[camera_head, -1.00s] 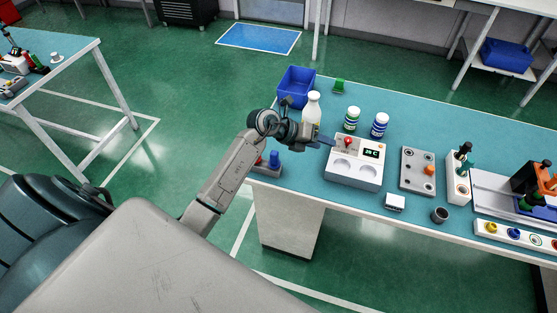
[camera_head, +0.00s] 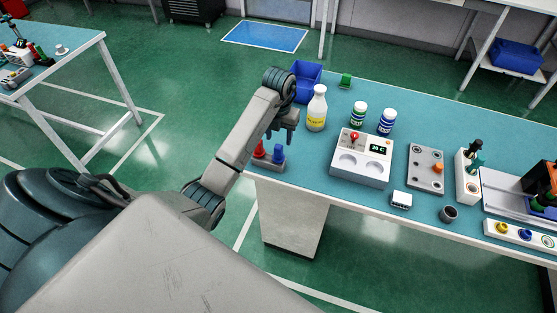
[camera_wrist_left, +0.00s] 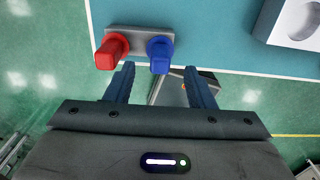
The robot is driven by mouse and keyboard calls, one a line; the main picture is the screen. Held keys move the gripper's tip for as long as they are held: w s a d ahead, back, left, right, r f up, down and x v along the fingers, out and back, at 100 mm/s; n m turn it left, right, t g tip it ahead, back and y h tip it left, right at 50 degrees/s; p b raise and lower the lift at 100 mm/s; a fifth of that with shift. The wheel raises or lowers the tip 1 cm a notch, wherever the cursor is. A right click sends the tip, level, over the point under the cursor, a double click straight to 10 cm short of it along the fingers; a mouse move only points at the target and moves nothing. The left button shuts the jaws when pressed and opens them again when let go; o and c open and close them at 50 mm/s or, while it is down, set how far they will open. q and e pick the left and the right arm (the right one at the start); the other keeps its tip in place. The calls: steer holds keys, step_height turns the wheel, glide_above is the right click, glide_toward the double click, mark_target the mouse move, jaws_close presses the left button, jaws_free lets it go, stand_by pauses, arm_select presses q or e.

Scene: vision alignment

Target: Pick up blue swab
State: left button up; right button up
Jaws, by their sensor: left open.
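The blue swab (camera_head: 278,153) stands in a small grey holder (camera_head: 272,166) at the left end of the bench, beside a red swab (camera_head: 259,149). My left gripper (camera_head: 284,138) points down above the holder, close to the blue swab. In the left wrist view the two fingers (camera_wrist_left: 158,76) are apart with nothing between them. There the blue swab (camera_wrist_left: 160,55) appears just beyond the fingertips, nearly centred between them. The red swab (camera_wrist_left: 110,50) appears to the left, beyond the left finger. My right gripper is not in view.
A white bottle (camera_head: 317,108) and a blue bin (camera_head: 306,80) stand behind the gripper. A white device with a display (camera_head: 361,158) stands to the right. The bench's front edge runs close to the holder. Bare bench top lies between holder and device.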

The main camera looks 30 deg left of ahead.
mark_target(278, 146)
arm_select(q)
steer(key=shift+f+b, duration=0.75)
steer(key=shift+f, duration=0.5)
steer(key=f+b, duration=0.1)
steer(key=f, duration=0.1)
steer(key=f+b, duration=0.2)
steer(key=shift+s+f, duration=0.2)
steer(key=shift+f, duration=0.05)
steer(key=shift+r, duration=0.1)
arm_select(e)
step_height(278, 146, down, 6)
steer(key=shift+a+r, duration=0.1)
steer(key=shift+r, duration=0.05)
arm_select(q)
steer(key=c, duration=1)
steer(key=shift+r, duration=0.15)
steer(key=shift+c, duration=0.2)
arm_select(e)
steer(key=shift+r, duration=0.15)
